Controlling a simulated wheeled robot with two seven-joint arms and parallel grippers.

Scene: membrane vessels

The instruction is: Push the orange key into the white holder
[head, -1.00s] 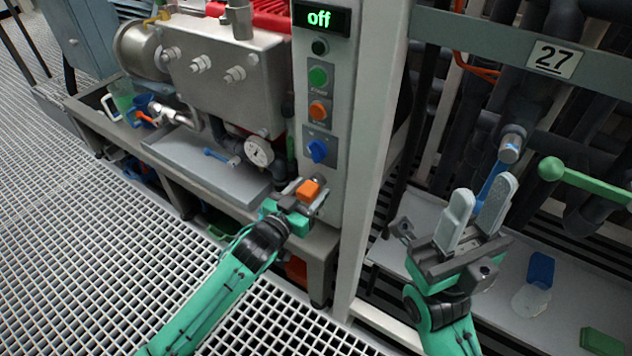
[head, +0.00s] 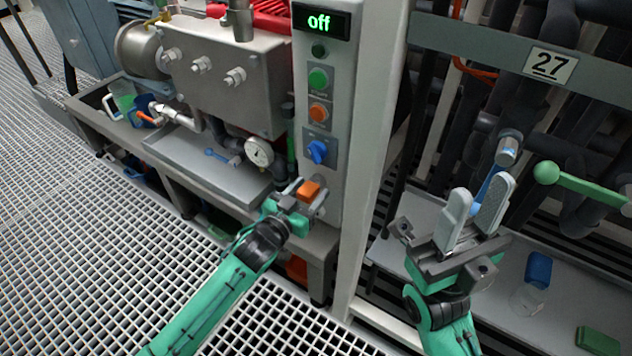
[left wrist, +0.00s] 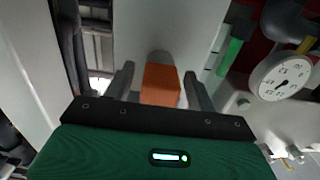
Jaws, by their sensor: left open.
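The orange key (head: 308,191) is a small orange block low in front of the white control column (head: 372,130). My left gripper (head: 302,196) is at the key. In the left wrist view the key (left wrist: 161,85) sits between the two spread fingers (left wrist: 158,88), with a gap visible on each side. A rounded grey piece (left wrist: 160,57) shows just beyond the key, against a pale surface; I cannot tell if it is the white holder or if the key touches it. My right gripper (head: 478,212) is raised at the right, its pale fingers apart and empty.
The column carries an "off" display (head: 321,21), green and orange buttons and a blue knob (head: 317,151). A pressure gauge (head: 259,152) and grey tray (head: 205,160) are left of it. A blue lever (head: 490,182) hangs behind the right fingers; a green lever (head: 580,183) is further right.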

